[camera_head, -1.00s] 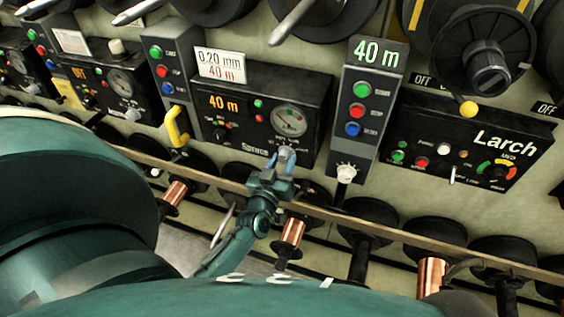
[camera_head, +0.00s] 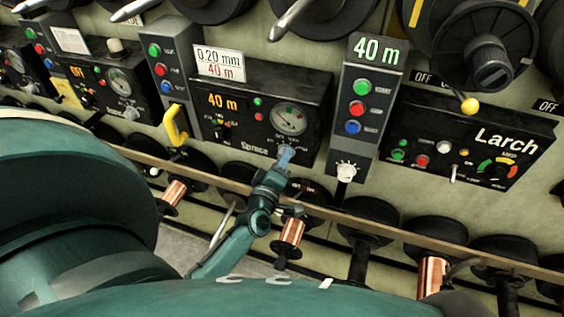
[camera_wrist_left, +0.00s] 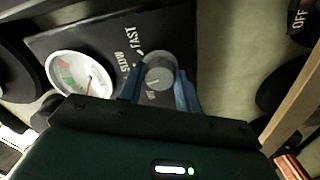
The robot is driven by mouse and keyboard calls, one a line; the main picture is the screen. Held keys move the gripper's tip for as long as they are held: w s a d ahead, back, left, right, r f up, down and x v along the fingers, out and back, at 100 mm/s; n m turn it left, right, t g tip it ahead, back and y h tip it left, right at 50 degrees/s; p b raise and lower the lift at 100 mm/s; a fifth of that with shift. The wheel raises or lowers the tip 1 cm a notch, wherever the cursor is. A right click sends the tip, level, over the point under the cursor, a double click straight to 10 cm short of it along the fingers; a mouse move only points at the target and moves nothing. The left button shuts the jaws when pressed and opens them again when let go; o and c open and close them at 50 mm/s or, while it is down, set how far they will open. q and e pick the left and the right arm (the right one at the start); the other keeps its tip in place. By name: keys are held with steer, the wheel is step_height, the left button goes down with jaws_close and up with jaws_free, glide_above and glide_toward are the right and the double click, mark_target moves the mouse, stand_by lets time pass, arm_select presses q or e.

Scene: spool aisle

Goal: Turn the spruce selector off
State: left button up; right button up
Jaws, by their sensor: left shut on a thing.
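The black Spruce box (camera_head: 318,92) stands in the middle of the head view, with a lit "40 m" readout and a round gauge. Its selector (camera_wrist_left: 158,72) is a grey round knob with a light pointer mark, below the gauge. In the wrist view, "SLOW" and "FAST" lettering lies beside it, and a smaller label near its lower edge is hard to read. My left gripper (camera_head: 285,156) is shut on this knob, one blue fingertip on each side; the fingers also show in the wrist view (camera_wrist_left: 159,88). The knob is largely hidden in the head view. My right gripper is out of view.
A grey button post (camera_head: 345,158) with green, red and blue buttons stands right of the box; a yellow hook (camera_head: 174,128) hangs left. The Larch box (camera_head: 520,165) is farther right. A wooden rail (camera_head: 400,236) and copper spools (camera_head: 291,231) run below.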

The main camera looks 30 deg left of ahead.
arm_select(q)
steer(key=n+b, duration=0.2)
steer(key=n, duration=0.6)
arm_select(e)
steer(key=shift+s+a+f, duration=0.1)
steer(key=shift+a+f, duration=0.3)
arm_select(q)
steer(key=shift+n, duration=0.3)
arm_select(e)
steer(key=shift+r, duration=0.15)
arm_select(q)
steer(key=o, duration=1)
